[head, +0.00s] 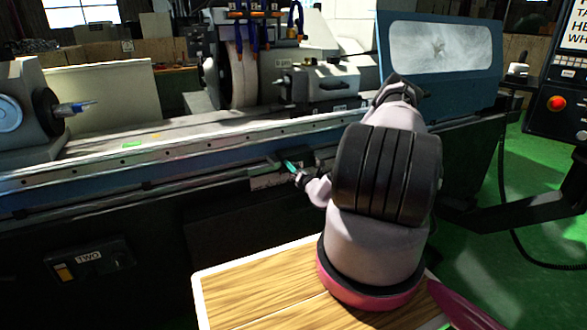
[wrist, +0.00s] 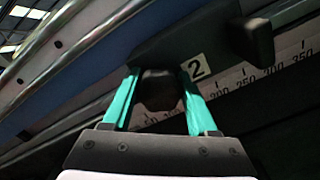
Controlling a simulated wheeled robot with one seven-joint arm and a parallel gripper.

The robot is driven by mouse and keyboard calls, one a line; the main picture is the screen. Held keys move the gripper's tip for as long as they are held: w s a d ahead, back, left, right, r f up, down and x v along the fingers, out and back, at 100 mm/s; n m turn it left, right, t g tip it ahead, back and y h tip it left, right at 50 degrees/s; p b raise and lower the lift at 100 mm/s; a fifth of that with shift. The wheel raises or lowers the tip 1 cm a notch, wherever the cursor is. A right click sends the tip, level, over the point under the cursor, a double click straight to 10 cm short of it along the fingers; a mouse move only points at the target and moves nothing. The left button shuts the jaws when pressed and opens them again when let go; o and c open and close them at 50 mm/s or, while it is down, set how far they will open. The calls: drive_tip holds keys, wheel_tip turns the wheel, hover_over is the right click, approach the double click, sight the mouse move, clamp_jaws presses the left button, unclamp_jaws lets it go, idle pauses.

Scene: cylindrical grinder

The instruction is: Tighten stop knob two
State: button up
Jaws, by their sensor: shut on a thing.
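The black stop knob two (wrist: 160,92) sits on a dark stop block beside a white label "2" (wrist: 196,68) in the wrist view. My gripper (wrist: 159,76) has its two teal fingers on either side of the knob and is shut on it. In the head view my gripper (head: 290,167) shows as a small teal finger at the machine's front rail; my arm hides much of that area, and the knob cannot be made out there.
A ruled scale (wrist: 265,85) with numbers runs beside the stop block. Another dark block (wrist: 252,40) sticks out to the right. A panel labelled "TWO" (head: 89,258) is low on the machine front. A wooden-topped surface (head: 255,290) lies near my arm.

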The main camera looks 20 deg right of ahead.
drive_tip(key=m, duration=0.6)
drive_tip(key=shift+f, duration=0.15)
drive_tip(key=m, duration=0.6)
drive_tip(key=shift+s+f+m, duration=0.1)
drive_tip(key=shift+m, duration=0.3)
drive_tip(key=o, duration=1.4)
drive_tip(key=s, duration=1)
drive_tip(key=shift+s+d, duration=0.2)
drive_tip(key=shift+s, duration=0.2)
